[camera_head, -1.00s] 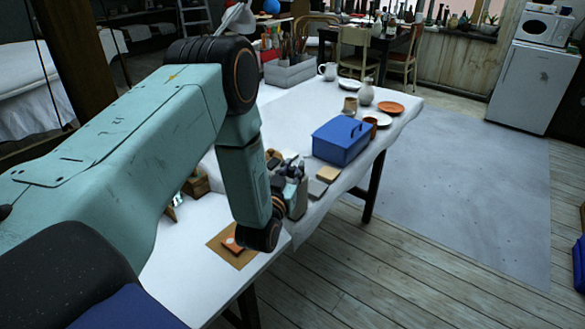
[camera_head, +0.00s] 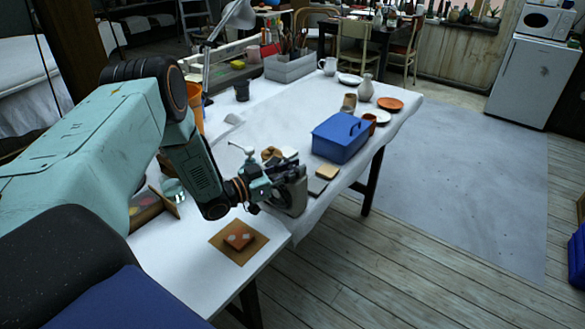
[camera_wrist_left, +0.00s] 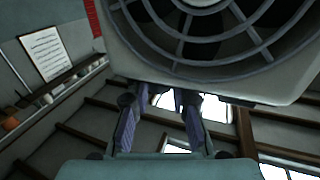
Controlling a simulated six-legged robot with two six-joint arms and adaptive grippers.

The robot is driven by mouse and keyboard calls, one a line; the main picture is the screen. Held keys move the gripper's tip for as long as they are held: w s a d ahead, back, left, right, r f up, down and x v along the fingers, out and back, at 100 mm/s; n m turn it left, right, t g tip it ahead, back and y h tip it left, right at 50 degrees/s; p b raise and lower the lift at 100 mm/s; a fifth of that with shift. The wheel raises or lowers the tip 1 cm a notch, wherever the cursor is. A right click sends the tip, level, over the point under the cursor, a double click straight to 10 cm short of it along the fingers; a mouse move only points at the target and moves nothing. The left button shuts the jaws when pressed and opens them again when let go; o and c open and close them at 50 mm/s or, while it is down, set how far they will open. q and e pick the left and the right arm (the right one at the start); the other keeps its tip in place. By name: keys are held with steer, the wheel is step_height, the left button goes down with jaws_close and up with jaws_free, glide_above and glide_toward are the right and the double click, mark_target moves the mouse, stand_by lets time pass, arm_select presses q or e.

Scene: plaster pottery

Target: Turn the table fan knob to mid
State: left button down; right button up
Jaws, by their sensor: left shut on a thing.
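The table fan (camera_head: 290,198) is a grey boxy unit near the front edge of the white table in the head view. In the left wrist view its round grille and pale casing (camera_wrist_left: 262,86) fill the top, close above the fingers. My left gripper (camera_head: 274,178) is at the fan's upper part in the head view. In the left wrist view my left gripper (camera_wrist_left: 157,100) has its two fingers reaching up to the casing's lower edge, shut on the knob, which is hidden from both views. My right gripper is not in view.
A dark cup (camera_head: 242,91) and a grey tool crate (camera_head: 290,66) stand farther back.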

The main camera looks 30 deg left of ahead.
arm_select(q)
steer(key=shift+s+f+m+g+h, duration=0.1)
steer(key=shift+f+m+g+h, duration=0.15)
steer(key=shift+m+h, duration=0.35)
steer(key=c, duration=1.2)
jaws_free()
steer(key=shift+o, duration=0.2)
steer(key=shift+r, duration=0.1)
steer(key=v, duration=1.1)
steer(key=shift+s+a, duration=0.3)
